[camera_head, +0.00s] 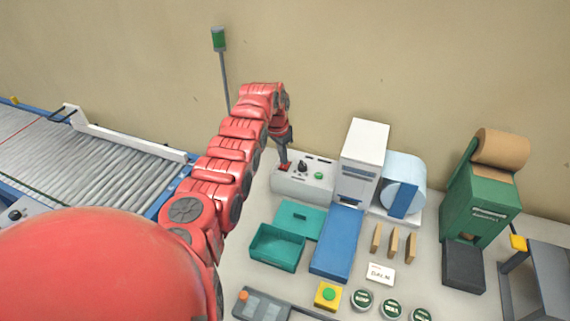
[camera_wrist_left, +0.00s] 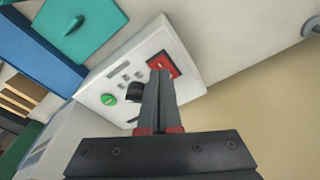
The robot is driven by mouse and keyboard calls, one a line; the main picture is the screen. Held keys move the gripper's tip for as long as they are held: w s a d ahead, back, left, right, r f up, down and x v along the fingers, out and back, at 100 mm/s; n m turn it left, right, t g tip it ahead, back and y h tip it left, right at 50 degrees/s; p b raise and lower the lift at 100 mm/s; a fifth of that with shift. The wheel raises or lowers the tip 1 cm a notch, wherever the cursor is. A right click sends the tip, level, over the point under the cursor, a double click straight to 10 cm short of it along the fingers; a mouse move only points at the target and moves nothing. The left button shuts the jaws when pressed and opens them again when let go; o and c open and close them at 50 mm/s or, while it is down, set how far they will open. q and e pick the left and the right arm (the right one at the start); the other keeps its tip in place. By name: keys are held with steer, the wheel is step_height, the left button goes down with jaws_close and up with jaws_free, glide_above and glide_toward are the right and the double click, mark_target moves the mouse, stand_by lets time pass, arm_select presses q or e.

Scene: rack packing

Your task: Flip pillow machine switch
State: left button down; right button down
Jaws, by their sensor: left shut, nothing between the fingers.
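The pillow machine is a white upright unit (camera_head: 362,150) with a pale blue film roll (camera_head: 402,178). A white control box (camera_head: 318,190) stands to its left, with a red switch plate (camera_head: 283,169), a black knob (camera_head: 302,166) and a green button (camera_head: 319,176). My left gripper (camera_head: 284,158) is shut and empty, pointing down at the red switch plate. In the left wrist view the closed fingertips (camera_wrist_left: 160,76) overlap the red switch plate (camera_wrist_left: 172,62) and partly hide it. I cannot tell whether they touch it. My right gripper is not in view.
A blue chute (camera_head: 337,243) and a teal bin (camera_head: 276,248) lie in front of the machine. A roller conveyor (camera_head: 120,165) is at left. A green paper dispenser (camera_head: 478,205) stands at right. A wall is close behind.

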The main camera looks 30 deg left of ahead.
mark_target(283, 166)
arm_select(q)
steer(key=shift+f+b, duration=0.5)
steer(key=shift+f, duration=0.35)
stand_by(0.3)
steer(key=shift+r+p, duration=0.3)
steer(key=shift+r, duration=3.2)
